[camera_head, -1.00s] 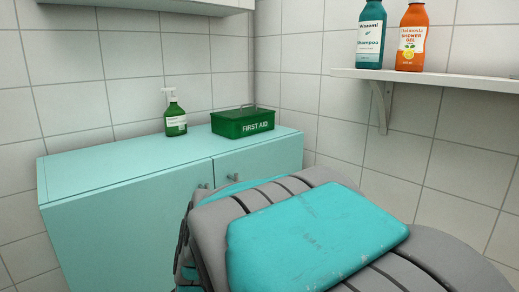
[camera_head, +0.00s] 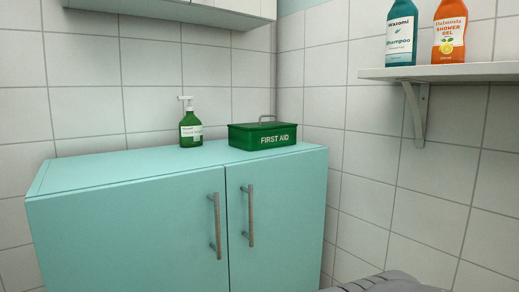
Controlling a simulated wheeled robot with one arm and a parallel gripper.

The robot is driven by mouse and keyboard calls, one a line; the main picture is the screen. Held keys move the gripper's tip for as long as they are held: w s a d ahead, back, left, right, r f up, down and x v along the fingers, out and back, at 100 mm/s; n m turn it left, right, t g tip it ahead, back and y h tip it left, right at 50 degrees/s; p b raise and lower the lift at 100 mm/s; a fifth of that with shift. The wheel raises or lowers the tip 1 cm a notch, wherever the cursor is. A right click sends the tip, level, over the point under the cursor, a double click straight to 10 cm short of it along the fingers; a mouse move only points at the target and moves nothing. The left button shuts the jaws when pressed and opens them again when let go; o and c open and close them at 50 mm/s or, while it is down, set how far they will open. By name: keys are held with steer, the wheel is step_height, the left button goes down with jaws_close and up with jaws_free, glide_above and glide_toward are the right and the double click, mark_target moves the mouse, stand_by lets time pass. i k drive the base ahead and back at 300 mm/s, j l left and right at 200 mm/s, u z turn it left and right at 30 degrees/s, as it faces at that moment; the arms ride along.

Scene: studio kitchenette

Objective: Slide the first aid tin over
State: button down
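The green first aid tin (camera_head: 262,136) sits on top of the turquoise cabinet (camera_head: 110,172), toward its right end. It has white FIRST AID lettering on its front and a grey handle on its lid. Its lid looks shut. My gripper is not in view. Only a grey piece of my own arm shows at the bottom edge, right of the cabinet, well below the tin.
A green spray bottle (camera_head: 191,128) stands left of the tin, a short gap apart. The cabinet top is clear further left. A wall shelf (camera_head: 460,73) at right holds a shampoo bottle (camera_head: 400,36) and an orange shower gel bottle (camera_head: 449,34). A white wall cabinet (camera_head: 180,8) hangs above.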

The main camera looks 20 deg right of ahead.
mark_target(270, 138)
steer(key=i+l, duration=0.5)
steer(key=i+l+u, duration=0.1)
steer(key=i+l, duration=0.45)
steer(key=l, duration=0.15)
